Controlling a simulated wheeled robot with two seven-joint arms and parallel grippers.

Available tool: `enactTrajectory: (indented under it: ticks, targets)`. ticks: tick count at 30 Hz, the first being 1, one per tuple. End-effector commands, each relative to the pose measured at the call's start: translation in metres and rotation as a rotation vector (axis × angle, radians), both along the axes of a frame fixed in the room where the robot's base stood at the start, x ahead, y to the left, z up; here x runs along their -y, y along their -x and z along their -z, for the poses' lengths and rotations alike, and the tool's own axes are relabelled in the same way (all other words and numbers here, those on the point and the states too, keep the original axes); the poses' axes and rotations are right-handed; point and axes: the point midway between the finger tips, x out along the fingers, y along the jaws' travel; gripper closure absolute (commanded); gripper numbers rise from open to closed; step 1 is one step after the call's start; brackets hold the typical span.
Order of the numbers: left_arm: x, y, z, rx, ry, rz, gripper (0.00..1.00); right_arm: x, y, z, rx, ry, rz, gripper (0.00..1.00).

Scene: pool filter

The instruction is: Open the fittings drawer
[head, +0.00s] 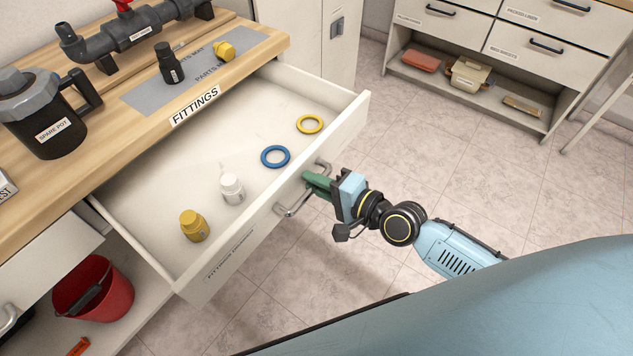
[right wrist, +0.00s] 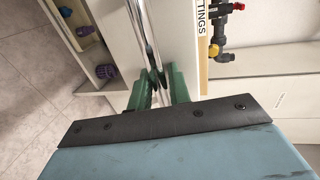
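The fittings drawer (head: 270,235) is pulled well out from under the wooden bench, below the "FITTINGS" label (head: 195,105). Its metal bar handle (head: 292,209) is on the front panel. My right gripper (head: 310,181) is at the handle, its green fingers partly covering the bar. In the right wrist view, the fingers (right wrist: 158,82) are closed on either side of the shiny bar (right wrist: 137,30). My left gripper is out of view.
The bench top holds a spare pot (head: 50,120), grey piping (head: 130,32), and a parts mat (head: 145,97) with a black bottle and a yellow fitting. A red bucket (head: 95,290) sits on the shelf below. Another cabinet (head: 480,50) stands across open tiled floor.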

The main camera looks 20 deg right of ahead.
Motion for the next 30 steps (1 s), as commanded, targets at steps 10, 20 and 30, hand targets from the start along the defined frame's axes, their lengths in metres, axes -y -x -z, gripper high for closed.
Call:
enactTrajectory:
  ticks: [10, 20, 30]
  targets:
    - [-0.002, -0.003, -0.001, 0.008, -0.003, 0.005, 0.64, 0.008, 0.012, -0.002, -0.003, 0.003, -0.001, 0.81]
    - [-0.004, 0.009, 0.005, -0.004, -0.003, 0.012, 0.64, 0.046, 0.069, -0.016, -0.004, 0.005, -0.005, 0.81]
    - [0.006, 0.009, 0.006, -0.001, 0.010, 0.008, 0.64, 0.071, 0.105, -0.025, -0.002, 0.002, -0.001, 0.81]
